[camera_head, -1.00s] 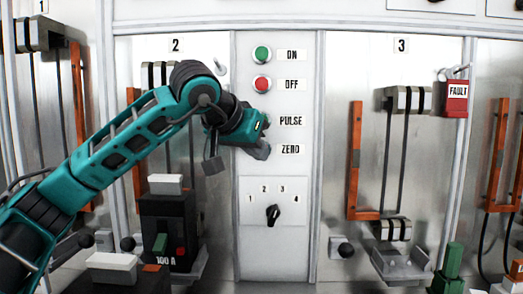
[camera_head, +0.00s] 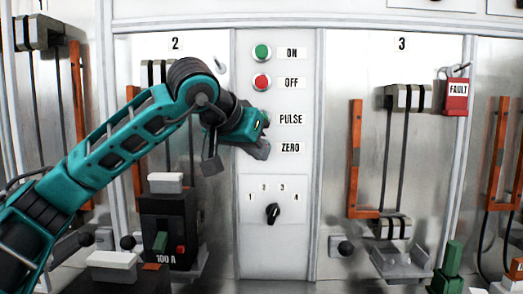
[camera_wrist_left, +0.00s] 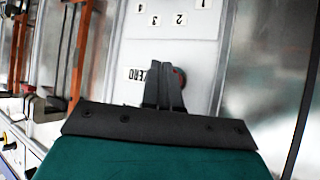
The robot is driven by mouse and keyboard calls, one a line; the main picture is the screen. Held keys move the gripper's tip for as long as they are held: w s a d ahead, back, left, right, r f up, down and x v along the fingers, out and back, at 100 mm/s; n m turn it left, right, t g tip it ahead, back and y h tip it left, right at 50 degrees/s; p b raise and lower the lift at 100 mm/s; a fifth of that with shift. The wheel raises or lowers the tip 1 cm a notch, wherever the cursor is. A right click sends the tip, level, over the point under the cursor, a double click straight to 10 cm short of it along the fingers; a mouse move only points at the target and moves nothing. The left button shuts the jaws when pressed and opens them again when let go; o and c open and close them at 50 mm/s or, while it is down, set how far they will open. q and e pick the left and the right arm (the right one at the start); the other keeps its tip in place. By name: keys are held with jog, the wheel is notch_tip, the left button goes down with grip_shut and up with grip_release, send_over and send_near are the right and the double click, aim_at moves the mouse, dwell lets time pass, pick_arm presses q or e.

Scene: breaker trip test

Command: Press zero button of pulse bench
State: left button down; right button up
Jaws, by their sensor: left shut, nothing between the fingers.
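The ZERO label (camera_head: 290,148) is on the grey control column, below the PULSE label (camera_head: 290,119). My left gripper (camera_head: 262,150) is at the column, just left of the ZERO label, and it covers the place beside it where the button sits. In the left wrist view, the gripper's closed dark fingers (camera_wrist_left: 165,85) point at the panel beside the ZERO label (camera_wrist_left: 137,74). A reddish round part (camera_wrist_left: 181,77) shows at the fingertips' right side. I cannot tell whether the tips touch a button. My right gripper is not in view.
Above are the green ON button (camera_head: 262,53) and red OFF button (camera_head: 262,83). Below is a rotary selector (camera_head: 273,213). A black 100 A breaker (camera_head: 168,225) stands below my left arm. A red FAULT tag (camera_head: 456,98) hangs in bay 3.

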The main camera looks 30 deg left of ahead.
pick_arm(q)
jog(key=shift+s+d, duration=0.15)
jog(key=shift+s, duration=0.1)
jog(key=s+d, duration=0.1)
jog(key=s, duration=0.1)
jog(key=s+d, duration=0.1)
jog(key=s, duration=0.1)
jog(key=shift+d, duration=0.2)
dwell(0.3)
jog(key=shift+s, duration=0.1)
dwell(0.7)
